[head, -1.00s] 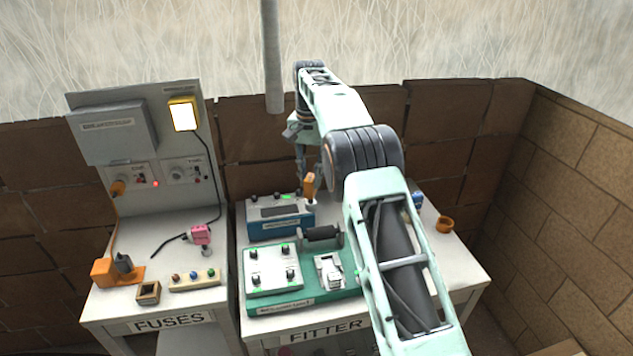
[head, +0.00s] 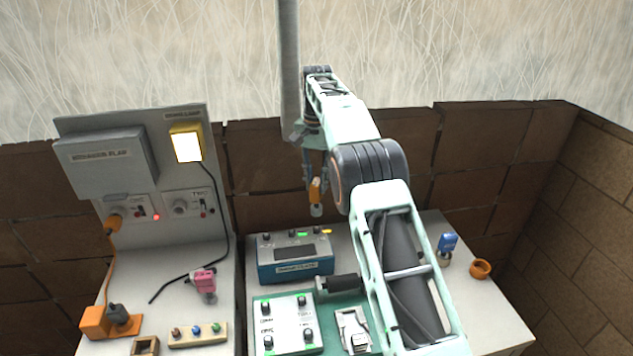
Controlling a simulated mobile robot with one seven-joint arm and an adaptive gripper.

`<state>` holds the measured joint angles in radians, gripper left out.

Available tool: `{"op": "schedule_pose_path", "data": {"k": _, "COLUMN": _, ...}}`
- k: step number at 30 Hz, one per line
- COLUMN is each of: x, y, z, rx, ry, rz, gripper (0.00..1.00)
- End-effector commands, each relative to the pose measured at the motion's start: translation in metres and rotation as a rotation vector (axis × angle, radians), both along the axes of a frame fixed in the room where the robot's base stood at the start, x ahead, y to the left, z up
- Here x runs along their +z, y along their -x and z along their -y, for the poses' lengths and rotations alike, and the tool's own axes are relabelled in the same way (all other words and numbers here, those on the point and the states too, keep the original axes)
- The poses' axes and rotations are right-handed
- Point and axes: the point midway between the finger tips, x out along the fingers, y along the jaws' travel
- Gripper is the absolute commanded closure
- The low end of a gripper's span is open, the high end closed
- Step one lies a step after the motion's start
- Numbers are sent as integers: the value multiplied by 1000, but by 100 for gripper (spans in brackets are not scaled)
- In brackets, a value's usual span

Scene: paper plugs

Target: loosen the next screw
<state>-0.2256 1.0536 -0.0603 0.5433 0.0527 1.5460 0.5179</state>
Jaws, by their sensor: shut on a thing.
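My gripper (head: 313,168) hangs above the back of the fitter's table and is shut on an orange-handled tool (head: 315,190). The tool points downward and ends in a pale grey tip, which is clear of the blue box (head: 295,270). The blue box has a dark window and several small dark, green and orange pieces along its back edge. In front of it, a white panel (head: 285,318) carries dark knob-like or screw-like pieces near its corners, some with green marks. I cannot tell which pieces are screws or how tight they are.
A dark cylinder (head: 343,283) and a white device (head: 353,330) lie beside the panel. A blue item (head: 447,243) and an orange ring-like cup (head: 480,269) stand at right. The fuse table at left holds a pink plug (head: 203,280). My arm hides the table's middle right.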

Motion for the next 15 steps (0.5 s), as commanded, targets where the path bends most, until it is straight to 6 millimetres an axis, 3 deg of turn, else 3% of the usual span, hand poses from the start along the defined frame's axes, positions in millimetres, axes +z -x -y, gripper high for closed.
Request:
{"op": "schedule_pose_path", "data": {"k": 8, "x": 1, "y": 0, "z": 0, "rx": 0, "ry": 0, "rz": 1, "gripper": 100}}
{"op": "schedule_pose_path", "data": {"k": 15, "x": -12, "y": 0, "z": 0, "rx": 0, "ry": 0, "rz": 1, "gripper": 100}}
